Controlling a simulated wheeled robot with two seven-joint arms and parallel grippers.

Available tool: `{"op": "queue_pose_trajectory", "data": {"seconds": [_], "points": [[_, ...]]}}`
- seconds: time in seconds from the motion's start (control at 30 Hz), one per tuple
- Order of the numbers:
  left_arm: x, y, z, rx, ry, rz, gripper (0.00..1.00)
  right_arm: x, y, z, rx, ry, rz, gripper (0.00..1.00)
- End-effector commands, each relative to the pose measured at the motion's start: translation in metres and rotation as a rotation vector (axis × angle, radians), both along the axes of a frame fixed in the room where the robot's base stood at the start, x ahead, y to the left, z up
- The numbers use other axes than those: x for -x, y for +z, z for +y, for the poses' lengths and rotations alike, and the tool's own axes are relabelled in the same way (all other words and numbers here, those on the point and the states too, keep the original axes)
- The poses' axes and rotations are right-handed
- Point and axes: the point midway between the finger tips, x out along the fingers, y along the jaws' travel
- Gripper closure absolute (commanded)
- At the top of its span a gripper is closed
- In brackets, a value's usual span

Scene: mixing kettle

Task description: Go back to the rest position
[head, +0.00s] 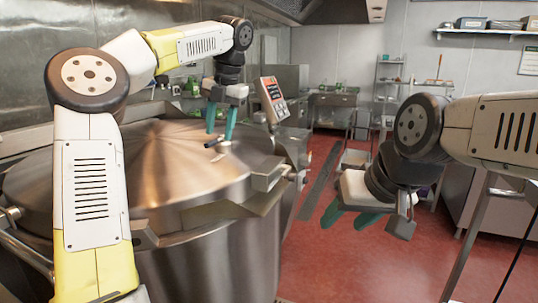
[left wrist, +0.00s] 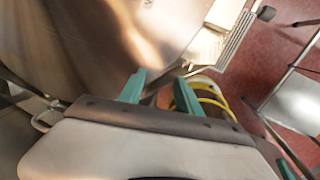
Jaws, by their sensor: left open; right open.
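The big steel mixing kettle (head: 205,255) stands at the left with its domed lid (head: 130,160) closed. A small dark handle (head: 213,143) shows on the lid. My left gripper (head: 219,132) points down over the right part of the lid, close to that handle, with its teal fingers apart. I cannot tell whether a fingertip touches the handle. In the left wrist view the open fingers (left wrist: 160,92) have nothing clear between them, and the lid (left wrist: 90,45) fills the upper left. My right gripper (head: 349,217) is open and empty over the red floor.
A control panel (head: 272,99) with a screen stands just behind the lid, right of my left gripper. A steel counter (head: 335,99) and a rack (head: 388,85) are at the back. The red floor (head: 330,265) between the kettle and my right arm is clear.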

Motion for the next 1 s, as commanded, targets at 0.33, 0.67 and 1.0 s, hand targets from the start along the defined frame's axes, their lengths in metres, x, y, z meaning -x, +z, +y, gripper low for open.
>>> {"op": "queue_pose_trajectory", "data": {"seconds": [0.33, 0.67, 1.0], "points": [[0.034, 0.001, -0.031, -0.018, 0.289, -0.13, 0.59, 0.0, 0.0, 0.0, 0.0, 0.0, -0.001, 0.48], [0.113, -0.018, -0.041, 0.108, 1.016, -0.377, 0.59, 0.0, 0.0, 0.0, 0.0, 0.0, -0.001, 0.48], [0.217, -0.059, -0.006, 0.586, 2.229, -0.468, 0.59, 0.0, 0.0, 0.0, 0.0, 0.0, -0.001, 0.48]]}}
